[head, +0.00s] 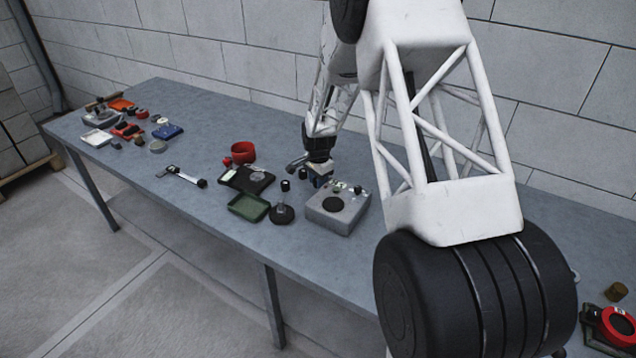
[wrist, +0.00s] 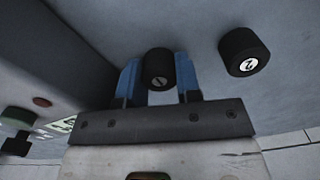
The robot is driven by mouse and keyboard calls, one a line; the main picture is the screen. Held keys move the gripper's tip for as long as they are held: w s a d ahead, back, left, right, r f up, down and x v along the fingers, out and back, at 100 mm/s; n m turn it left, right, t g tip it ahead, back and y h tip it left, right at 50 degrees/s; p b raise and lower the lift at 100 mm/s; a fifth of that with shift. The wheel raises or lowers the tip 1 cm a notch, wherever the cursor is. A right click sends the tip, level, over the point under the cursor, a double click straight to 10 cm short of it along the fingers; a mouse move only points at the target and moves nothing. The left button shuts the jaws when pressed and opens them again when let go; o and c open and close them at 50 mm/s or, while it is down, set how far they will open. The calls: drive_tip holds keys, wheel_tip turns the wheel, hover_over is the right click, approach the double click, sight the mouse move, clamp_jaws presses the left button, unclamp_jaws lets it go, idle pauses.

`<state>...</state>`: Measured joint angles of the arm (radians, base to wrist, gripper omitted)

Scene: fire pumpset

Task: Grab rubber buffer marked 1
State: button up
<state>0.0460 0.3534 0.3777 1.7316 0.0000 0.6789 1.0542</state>
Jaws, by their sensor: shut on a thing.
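Rubber buffer 1 (wrist: 158,70) is a short black cylinder with a pale round label on its end. In the wrist view it sits between the two blue fingers of my gripper (wrist: 160,85), which are shut on it. A similar black buffer marked 2 (wrist: 244,52) stands apart to the right, outside the fingers. In the head view my gripper (head: 319,179) is low over the bench, just behind a grey box. The held buffer cannot be made out there. A small black cylinder (head: 303,172) shows beside the gripper, its mark unreadable.
The grey box (head: 336,210) is close to my gripper. A black disc with a stem (head: 282,213), green tray (head: 249,207), black tray (head: 246,179) and red cup (head: 243,153) lie left on the bench (head: 215,115). More parts crowd its far left end.

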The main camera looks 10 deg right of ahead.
drive_tip(key=shift+r, duration=5)
drive_tip(key=shift+a, duration=0.1)
